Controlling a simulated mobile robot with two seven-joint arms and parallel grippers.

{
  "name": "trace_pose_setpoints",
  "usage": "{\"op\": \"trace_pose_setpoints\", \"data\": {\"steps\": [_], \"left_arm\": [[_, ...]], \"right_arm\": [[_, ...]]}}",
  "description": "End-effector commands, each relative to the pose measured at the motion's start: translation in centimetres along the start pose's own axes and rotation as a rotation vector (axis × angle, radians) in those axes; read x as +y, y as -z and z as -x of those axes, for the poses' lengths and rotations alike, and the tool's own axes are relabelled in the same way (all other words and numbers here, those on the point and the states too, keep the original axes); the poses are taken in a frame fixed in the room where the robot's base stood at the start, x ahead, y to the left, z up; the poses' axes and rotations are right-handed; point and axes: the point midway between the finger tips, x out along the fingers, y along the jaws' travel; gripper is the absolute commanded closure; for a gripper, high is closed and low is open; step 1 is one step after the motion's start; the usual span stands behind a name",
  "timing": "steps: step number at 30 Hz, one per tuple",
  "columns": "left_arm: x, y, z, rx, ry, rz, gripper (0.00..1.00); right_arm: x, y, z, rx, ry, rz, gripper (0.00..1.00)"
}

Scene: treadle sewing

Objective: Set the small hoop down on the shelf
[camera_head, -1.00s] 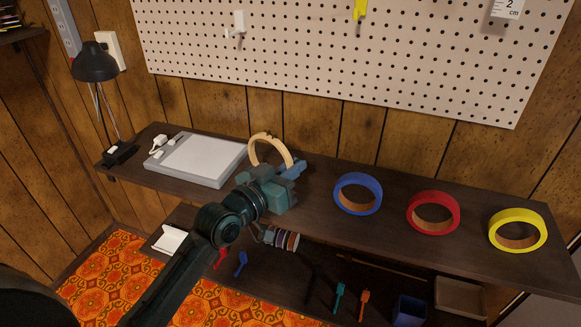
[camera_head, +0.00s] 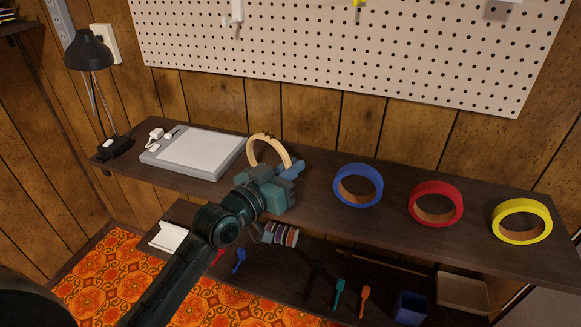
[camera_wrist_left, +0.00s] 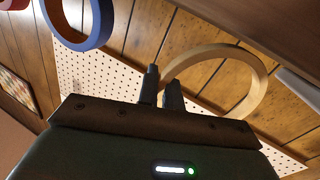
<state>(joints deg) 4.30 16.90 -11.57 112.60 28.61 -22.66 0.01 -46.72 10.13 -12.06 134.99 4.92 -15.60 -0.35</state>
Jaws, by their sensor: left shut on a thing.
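The small hoop (camera_head: 268,147) is a pale wooden ring, upright, at the upper shelf (camera_head: 318,200) between the grey flat device and the blue ring. My left gripper (camera_head: 291,169) is shut on the near right part of the hoop. In the left wrist view the hoop (camera_wrist_left: 258,80) rises from beside the fingertips (camera_wrist_left: 162,85). I cannot tell whether its lower edge touches the shelf, as my gripper hides part of it. My right gripper is not in view.
A grey flat device (camera_head: 195,152) lies left of the hoop, near a black lamp (camera_head: 90,55). Blue (camera_head: 358,186), red (camera_head: 435,204) and yellow (camera_head: 521,221) rings rest to the right. A pegboard (camera_head: 350,50) covers the wall behind. A lower shelf holds spools (camera_head: 281,234) and small tools.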

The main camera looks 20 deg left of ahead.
Motion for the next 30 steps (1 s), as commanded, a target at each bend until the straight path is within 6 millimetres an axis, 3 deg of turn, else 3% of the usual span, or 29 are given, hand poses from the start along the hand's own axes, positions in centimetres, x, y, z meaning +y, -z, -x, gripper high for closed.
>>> {"op": "trace_pose_setpoints", "data": {"steps": [7, 9, 17, 26, 30], "left_arm": [[-0.1, -0.6, 0.0, -0.002, 0.0, 0.0, 1.0], [-0.1, -0.5, 0.0, -0.001, 0.0, 0.0, 0.88], [-0.1, -0.5, 0.0, -0.001, 0.0, 0.0, 0.68], [-0.1, -0.5, 0.0, -0.001, 0.0, 0.0, 0.68], [-0.1, -0.6, 1.8, -0.004, 0.001, -0.002, 0.68]], "right_arm": [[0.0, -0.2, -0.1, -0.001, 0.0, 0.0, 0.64], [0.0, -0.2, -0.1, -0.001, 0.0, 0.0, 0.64], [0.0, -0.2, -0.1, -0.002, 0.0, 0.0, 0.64], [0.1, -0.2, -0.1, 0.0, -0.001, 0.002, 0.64], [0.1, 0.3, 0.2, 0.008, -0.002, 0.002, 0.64]]}}
